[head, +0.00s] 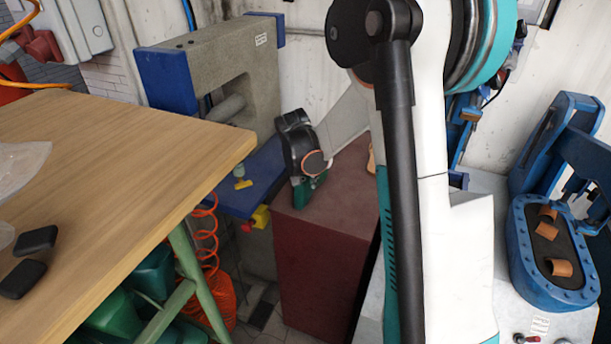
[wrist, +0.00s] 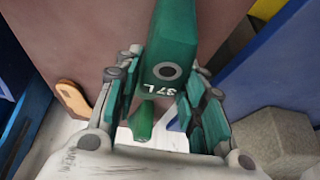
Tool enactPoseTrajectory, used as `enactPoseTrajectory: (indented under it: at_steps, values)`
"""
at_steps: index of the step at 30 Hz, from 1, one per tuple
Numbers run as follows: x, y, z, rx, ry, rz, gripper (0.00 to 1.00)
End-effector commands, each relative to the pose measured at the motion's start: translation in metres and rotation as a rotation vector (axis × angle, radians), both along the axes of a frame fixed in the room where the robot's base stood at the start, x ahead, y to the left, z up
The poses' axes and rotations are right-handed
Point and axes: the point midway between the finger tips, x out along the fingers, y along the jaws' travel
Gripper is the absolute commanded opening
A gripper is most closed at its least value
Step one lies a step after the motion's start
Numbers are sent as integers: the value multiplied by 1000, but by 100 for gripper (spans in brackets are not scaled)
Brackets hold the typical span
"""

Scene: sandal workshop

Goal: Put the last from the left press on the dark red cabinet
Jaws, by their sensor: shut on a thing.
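My gripper (head: 304,168) is shut on the last (wrist: 176,62), a green block-like piece marked "37 L" with a dark ring on its end. In the head view the green last (head: 309,192) shows below my gripper, over the left part of the dark red cabinet's (head: 325,245) top. I cannot tell whether it touches the top. In the wrist view the cabinet's brownish surface (wrist: 85,35) lies behind the last. The left press (head: 205,75) is a grey frame with blue ends; its blue bed (head: 262,170) is left of my gripper.
A tan piece (head: 371,160) is on the cabinet's right side, partly hidden by my arm. A wooden table (head: 120,150) fills the left. A blue press (head: 552,250) holding several brown pieces stands at the right. An orange coiled hose (head: 208,240) hangs below the left press.

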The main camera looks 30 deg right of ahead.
Motion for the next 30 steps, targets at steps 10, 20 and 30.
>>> enactPoseTrajectory:
  at_steps: [10, 20, 30]
  values:
    - [0, 0, -1, -1, -1, 0, 13]
    - [0, 0, -5, -1, -1, 0, 13]
    - [0, 0, -7, 0, 0, 0, 57]
